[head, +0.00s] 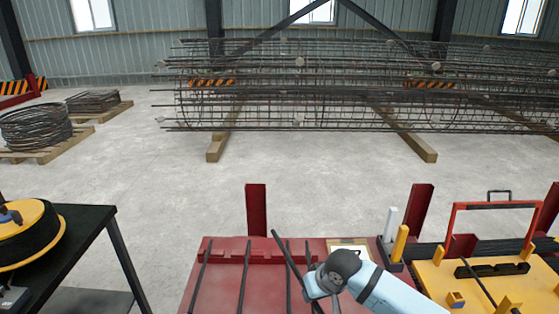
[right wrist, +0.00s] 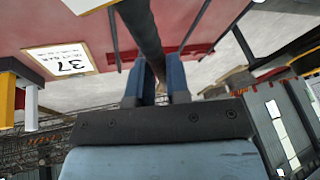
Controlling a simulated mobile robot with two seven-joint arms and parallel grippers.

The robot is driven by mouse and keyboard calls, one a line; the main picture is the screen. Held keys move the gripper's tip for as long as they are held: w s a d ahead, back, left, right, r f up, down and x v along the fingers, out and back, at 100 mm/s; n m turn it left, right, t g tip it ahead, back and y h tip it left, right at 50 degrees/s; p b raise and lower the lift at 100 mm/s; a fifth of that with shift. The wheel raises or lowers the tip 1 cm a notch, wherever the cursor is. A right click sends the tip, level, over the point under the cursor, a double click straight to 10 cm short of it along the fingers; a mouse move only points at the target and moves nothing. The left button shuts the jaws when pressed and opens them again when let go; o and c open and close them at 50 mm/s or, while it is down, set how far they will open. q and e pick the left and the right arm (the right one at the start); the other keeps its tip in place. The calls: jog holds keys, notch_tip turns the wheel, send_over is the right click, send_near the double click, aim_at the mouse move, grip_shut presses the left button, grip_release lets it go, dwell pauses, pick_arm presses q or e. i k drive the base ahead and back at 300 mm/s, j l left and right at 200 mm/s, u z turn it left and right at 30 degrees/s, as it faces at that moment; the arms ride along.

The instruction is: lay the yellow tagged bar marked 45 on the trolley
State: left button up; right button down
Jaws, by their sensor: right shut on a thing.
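My right gripper (head: 316,281) is shut on a dark bar (head: 281,246), which slants above the red bench. In the right wrist view the same bar (right wrist: 144,30) runs between the blue fingers of the gripper (right wrist: 155,80). A pale tag (right wrist: 88,4) with a yellowish edge shows at the top left of that view; no number on it is readable. I cannot tell whether it belongs to the held bar. A yellow trolley-like bed (head: 440,280) with a red handle frame stands at the right. No 45 is readable. My left gripper is not in view.
Several dark bars (head: 245,272) lie on the red bench (head: 222,285). A card marked 37 (right wrist: 60,62) lies there. White and yellow cylinders (head: 400,245) stand between bench and yellow bed. Dark red posts (head: 256,210) rise behind. A black table (head: 85,235) stands left.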

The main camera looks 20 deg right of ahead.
aim_at(537, 292)
jog(key=k+l, duration=0.1)
jog(key=l, duration=0.3)
jog(key=k+l+u, duration=0.1)
jog(key=l, duration=0.3)
jog(key=k+l, duration=0.1)
jog(key=l, duration=0.35)
jog(key=k+l, duration=0.15)
jog(key=l, duration=0.25)
jog(key=k+l+u, duration=0.1)
jog(key=l, duration=0.3)
jog(key=k+l, duration=0.15)
jog(key=l, duration=0.25)
jog(key=k+l+u, duration=0.1)
jog(key=l, duration=0.3)
jog(key=k+l, duration=0.15)
jog(key=l, duration=0.2)
jog(key=k+l, duration=0.25)
jog(key=l, duration=0.2)
jog(key=k+l+u, duration=0.1)
jog(key=k+l, duration=0.15)
jog(key=l, duration=0.25)
jog(key=k+l, duration=0.25)
jog(key=l, duration=0.2)
